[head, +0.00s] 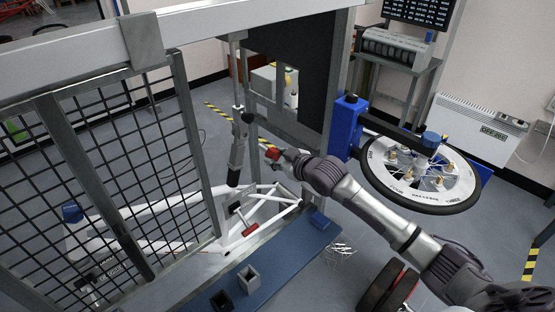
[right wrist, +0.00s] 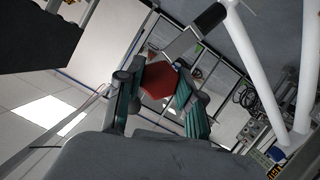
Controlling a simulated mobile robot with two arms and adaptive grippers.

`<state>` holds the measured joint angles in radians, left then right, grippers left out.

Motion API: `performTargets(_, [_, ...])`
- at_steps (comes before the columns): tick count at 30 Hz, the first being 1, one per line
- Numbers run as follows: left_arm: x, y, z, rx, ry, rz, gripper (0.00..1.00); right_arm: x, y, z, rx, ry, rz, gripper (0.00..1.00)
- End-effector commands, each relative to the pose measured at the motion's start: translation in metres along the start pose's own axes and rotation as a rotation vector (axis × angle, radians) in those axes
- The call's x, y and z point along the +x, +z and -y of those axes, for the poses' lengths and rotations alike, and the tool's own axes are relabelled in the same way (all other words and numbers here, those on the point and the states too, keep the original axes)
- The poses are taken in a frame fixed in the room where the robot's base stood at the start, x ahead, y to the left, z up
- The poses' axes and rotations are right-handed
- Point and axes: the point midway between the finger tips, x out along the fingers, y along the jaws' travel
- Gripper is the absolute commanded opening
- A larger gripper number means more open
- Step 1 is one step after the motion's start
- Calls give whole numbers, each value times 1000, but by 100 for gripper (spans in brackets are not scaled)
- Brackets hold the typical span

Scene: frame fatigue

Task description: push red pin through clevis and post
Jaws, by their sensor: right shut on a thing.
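My right gripper (head: 279,158) reaches in from the right and is shut on the red pin (head: 272,153), seen near the middle of the head view. In the right wrist view the pin's red faceted head (right wrist: 160,80) sits between the two finger pads (right wrist: 158,100); its shank cannot be made out. A hanging actuator rod (head: 238,125) with a dark lower end stands left of the gripper, apart from it. The white bicycle frame (head: 265,205) lies below. I cannot clearly tell the clevis and post apart here. My left gripper is not in view.
A mesh guard (head: 95,165) and its grey posts fill the left side. A blue bench (head: 272,262) with small grey and dark holders (head: 249,278) is below. A wheel (head: 424,175) on a blue stand is at the right. A small red part (head: 250,230) is by the frame.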

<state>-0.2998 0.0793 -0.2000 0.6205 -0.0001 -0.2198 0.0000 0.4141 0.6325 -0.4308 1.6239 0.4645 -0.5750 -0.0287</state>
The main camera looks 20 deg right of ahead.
Motion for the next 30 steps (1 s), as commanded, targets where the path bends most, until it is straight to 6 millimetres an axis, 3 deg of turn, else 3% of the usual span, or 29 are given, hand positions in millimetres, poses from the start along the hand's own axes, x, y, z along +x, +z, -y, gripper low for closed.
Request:
performTargets(7, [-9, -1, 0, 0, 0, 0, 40, -1, -2, -1, 1, -1, 0, 12])
performTargets(21, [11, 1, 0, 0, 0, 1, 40, 41, -15, 0, 2, -1, -1, 12])
performTargets(30, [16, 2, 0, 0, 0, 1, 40, 53, -22, 0, 1, -1, -2, 12])
